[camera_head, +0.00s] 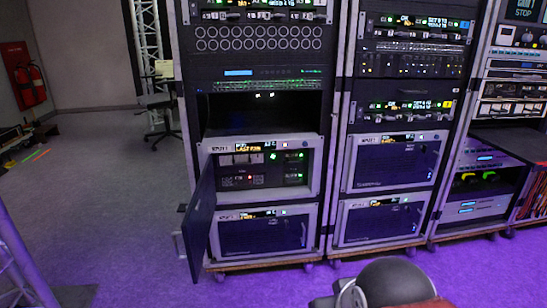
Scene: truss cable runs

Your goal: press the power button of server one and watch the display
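A grey server unit (313,172) in the left rack has its dark front door (203,218) swung open to the left. Inside show a small green light (273,156), a red light (250,177) and several small panels. A narrow display (256,147) with small lit text runs along its top edge. A similar unit (262,236) with its front shut sits below. Two more shut units, an upper (393,163) and a lower (379,222), are in the middle rack. I cannot tell which is server one or pick out its power button. My gripper is not in view.
My arm (392,283) shows at the bottom edge, in front of the racks. The open door juts out over the floor. Another rack (487,170) stands at the right. Purple-lit floor (120,210) is clear to the left, with a chair (158,105) behind.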

